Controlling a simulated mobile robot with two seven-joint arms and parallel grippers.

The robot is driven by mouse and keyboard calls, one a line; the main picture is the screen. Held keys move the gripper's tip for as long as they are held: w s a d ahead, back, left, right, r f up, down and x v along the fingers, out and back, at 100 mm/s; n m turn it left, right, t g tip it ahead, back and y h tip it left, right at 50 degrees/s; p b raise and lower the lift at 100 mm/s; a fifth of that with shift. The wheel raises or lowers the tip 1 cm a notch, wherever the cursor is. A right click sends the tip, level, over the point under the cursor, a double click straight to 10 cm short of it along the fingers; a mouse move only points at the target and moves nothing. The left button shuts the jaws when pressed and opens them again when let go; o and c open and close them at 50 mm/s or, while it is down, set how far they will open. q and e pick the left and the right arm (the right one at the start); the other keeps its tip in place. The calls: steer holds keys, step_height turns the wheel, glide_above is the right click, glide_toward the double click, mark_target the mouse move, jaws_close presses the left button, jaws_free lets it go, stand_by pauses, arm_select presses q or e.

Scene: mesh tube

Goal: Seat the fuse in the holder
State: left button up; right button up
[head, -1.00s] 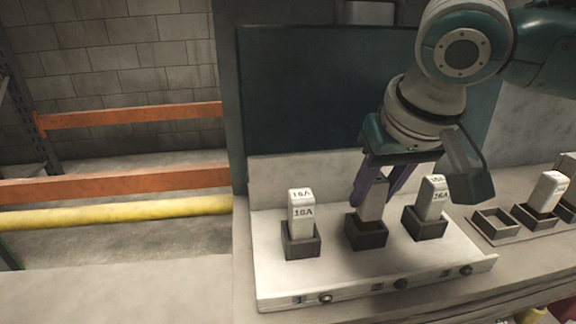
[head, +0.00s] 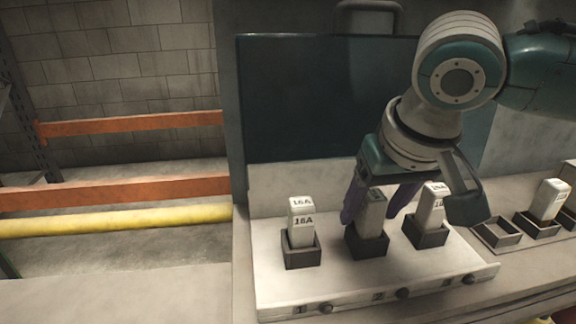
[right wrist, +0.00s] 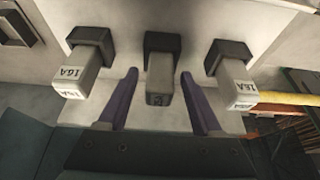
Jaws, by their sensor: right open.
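The middle fuse (head: 373,212) is a grey block standing upright in the middle dark holder (head: 367,246) on the white panel (head: 300,285). My right gripper (head: 368,218) is open, with its purple fingers on either side of this fuse. In the right wrist view the middle fuse (right wrist: 160,80) stands between the two open fingers (right wrist: 158,102), with a gap on each side. Two pale fuses marked 16A stand in the left holder (head: 302,250) and right holder (head: 427,234). How deep the middle fuse sits cannot be told exactly. My left gripper is not in view.
At the right, a tray of dark sockets holds an empty socket (head: 497,232) and one with a pale fuse (head: 548,199). A dark upright board (head: 310,100) stands behind the panel. The bench left of the panel is clear.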

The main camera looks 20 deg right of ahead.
steer(key=p+v, duration=0.4)
steer(key=v, duration=0.8)
steer(key=s+a+f+n+y, duration=0.35)
steer(key=s+a+f, duration=0.35)
steer(key=a, duration=0.3)
steer(key=s+d+f+n+h, duration=0.1)
steer(key=s+d+f, duration=0.3)
steer(key=s, duration=0.5)
steer(key=shift+s+d+f+g+h, duration=0.35)
steer(key=shift+d+h, duration=0.1)
steer(key=shift+h, duration=0.2)
